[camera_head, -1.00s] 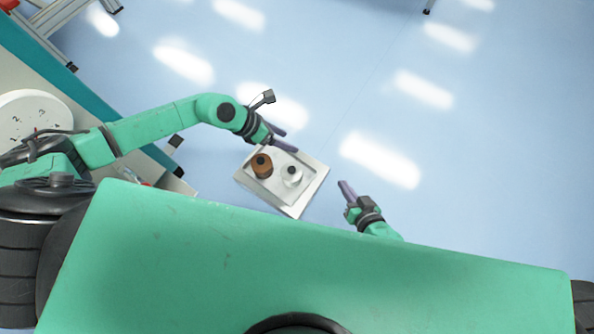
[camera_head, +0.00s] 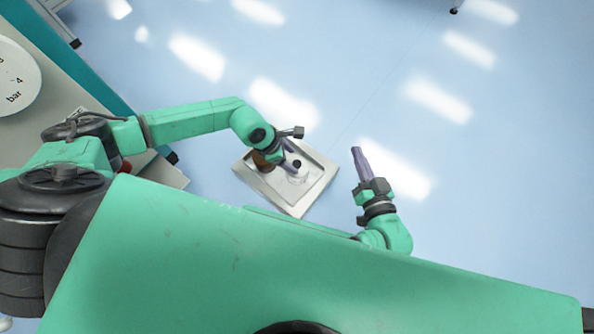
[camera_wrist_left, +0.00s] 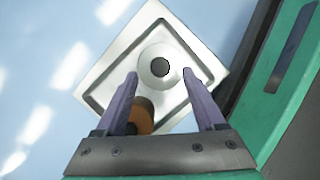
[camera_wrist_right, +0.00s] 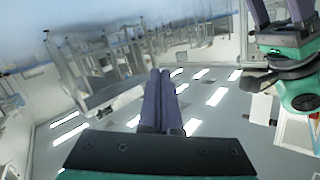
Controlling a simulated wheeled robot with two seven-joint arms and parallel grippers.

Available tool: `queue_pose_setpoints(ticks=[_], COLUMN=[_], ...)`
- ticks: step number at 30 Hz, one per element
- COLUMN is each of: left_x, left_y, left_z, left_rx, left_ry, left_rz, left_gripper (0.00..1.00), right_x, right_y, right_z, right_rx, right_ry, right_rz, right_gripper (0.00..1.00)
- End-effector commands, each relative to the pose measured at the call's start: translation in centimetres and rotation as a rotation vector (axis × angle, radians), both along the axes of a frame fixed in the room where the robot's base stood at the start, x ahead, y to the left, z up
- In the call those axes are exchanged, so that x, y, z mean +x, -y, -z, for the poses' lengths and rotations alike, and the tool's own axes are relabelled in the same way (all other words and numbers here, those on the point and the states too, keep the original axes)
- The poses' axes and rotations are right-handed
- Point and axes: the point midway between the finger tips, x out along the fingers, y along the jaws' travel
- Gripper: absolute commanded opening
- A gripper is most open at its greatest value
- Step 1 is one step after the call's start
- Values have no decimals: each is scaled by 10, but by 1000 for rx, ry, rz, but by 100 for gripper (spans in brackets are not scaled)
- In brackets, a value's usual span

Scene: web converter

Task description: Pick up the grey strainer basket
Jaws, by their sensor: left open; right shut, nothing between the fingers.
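The grey strainer basket (camera_wrist_left: 159,82) stands on a shallow silver tray (camera_wrist_left: 207,57) and shows a dark round centre. In the head view the basket (camera_head: 297,172) is partly covered by my left gripper (camera_head: 290,161). In the left wrist view the open fingers of that gripper (camera_wrist_left: 160,76) point at the basket, one on each side. I cannot tell whether they touch it. My right gripper (camera_head: 356,150) is shut and empty, to the right of the tray; its closed fingers also show in the right wrist view (camera_wrist_right: 160,72).
A brown-orange round part (camera_wrist_left: 141,115) stands on the same tray, beside the basket and partly behind my left fingers. A bench (camera_head: 100,105) with a white dial (camera_head: 15,80) is at the left. The blue floor (camera_head: 330,70) beyond the tray is clear.

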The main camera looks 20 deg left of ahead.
Motion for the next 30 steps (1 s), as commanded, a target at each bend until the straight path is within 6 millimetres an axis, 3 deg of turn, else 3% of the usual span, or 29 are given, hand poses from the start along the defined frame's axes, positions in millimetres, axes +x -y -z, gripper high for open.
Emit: queue_pose_setpoints(ticks=[9, 21, 25, 30], left_x=[2, 5, 5, 5], left_y=[5, 12, 12, 12], left_z=[12, 27, 29, 29], left_rx=[0, 0, 0, 0], left_ry=[0, -1, -1, -1], left_rz=[0, 0, 0, 0], left_gripper=[71, 71, 71, 71], right_x=[46, 75, 77, 77], right_y=[5, 14, 15, 15], right_z=[-74, -174, -189, -191], right_rx=[35, 82, 89, 89], right_ry=[235, 531, 574, 576], right_rz=[38, 80, 86, 86], right_gripper=[0, 0, 0, 0])
